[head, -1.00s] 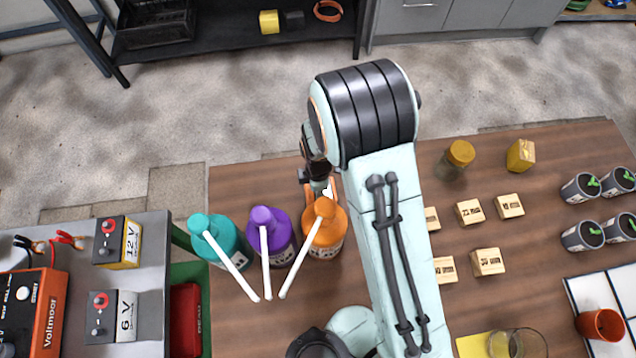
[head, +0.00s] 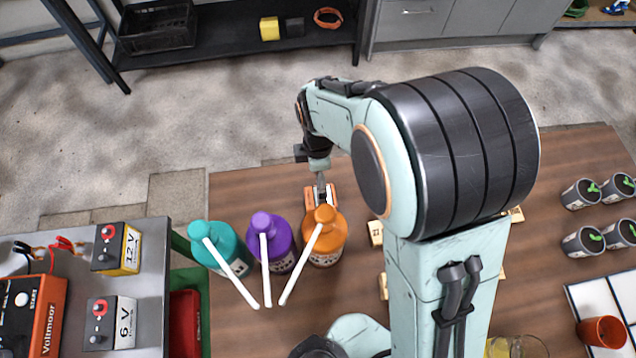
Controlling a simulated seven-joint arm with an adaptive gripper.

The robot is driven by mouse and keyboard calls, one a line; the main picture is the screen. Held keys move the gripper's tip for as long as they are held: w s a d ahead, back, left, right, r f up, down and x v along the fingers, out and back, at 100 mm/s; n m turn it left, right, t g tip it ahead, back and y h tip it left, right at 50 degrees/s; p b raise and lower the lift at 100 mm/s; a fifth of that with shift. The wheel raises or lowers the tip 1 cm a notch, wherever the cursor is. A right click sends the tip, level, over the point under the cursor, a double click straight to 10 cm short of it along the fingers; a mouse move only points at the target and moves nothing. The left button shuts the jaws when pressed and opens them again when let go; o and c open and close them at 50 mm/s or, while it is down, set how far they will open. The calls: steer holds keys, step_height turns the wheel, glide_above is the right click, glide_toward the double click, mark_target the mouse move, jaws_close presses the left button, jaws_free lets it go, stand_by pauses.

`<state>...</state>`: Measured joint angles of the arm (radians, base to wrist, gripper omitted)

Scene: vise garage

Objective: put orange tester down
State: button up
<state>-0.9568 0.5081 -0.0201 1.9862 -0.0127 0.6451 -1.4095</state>
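The orange tester (head: 312,196) is a small orange object with a pale part. In the head view it is at the far side of the table, just behind the orange bottle (head: 327,240), which hides its near part. My gripper (head: 321,186) points down at the tester, with its narrow fingers close together at the tester's middle. It appears shut on the tester. The tester looks at or very near the table top; I cannot tell whether it touches.
Purple (head: 271,243) and teal (head: 222,247) bottles with white spouts stand left of the orange one. A side bench (head: 150,270) at left holds battery boxes and an orange-black Voltmoor box (head: 33,315). Plant pots (head: 581,194) stand at right. My arm hides the table's middle.

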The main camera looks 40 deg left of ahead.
steer(key=w+d+r+m, duration=0.1)
steer(key=d+r+m, duration=0.5)
steer(key=d, duration=0.2)
steer(key=d+r+m, duration=0.5)
steer(key=d+m, duration=0.2)
steer(key=d, duration=0.2)
steer(key=s+d+r+m, duration=0.2)
steer(key=s+d+m, duration=0.7)
steer(key=m, duration=0.3)
steer(key=shift+d+r+m+y, duration=0.3)
steer(key=shift+d+m+y, duration=0.1)
steer(key=shift+d, duration=0.15)
steer(key=shift+s, duration=0.1)
